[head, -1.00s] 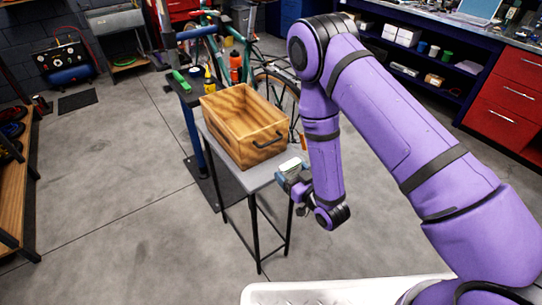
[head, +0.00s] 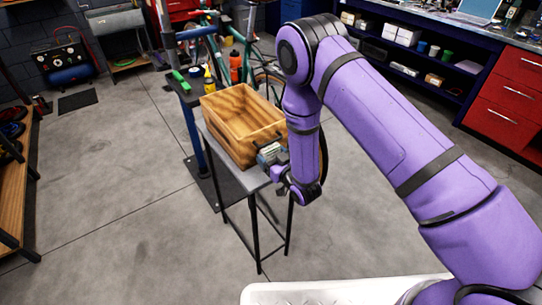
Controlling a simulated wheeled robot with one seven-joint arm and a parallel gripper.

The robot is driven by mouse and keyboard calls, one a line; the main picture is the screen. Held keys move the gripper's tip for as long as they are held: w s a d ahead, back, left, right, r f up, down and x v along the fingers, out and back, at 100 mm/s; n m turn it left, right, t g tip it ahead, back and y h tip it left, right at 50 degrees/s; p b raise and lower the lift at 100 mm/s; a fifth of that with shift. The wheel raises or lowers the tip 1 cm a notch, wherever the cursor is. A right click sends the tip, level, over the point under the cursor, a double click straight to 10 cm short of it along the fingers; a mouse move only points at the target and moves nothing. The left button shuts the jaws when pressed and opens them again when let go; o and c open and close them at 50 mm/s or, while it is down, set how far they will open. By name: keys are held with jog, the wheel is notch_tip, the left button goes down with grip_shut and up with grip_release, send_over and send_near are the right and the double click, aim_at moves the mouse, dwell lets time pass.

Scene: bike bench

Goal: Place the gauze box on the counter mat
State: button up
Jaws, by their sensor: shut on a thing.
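My gripper (head: 271,158) is at the front right of the wooden crate, above the right end of the small grey table. It is shut on a small pale, blue-grey box (head: 268,150), which looks like the gauze box; it is too small for its markings to be read. The box is close to the crate's front wall, near its black handle, and I cannot tell whether they touch. The far side of the box and part of the fingers are hidden. I cannot make out a counter mat in this view.
The open wooden crate (head: 240,118) takes up most of the small grey table (head: 250,181). A blue repair stand (head: 190,130) and a bicycle are behind it. A long workbench with red drawers (head: 508,95) is at the right.

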jog(key=shift+f, duration=0.1)
jog(key=o, duration=0.9)
jog(key=v, duration=1.2)
jog(key=shift+r, duration=0.2)
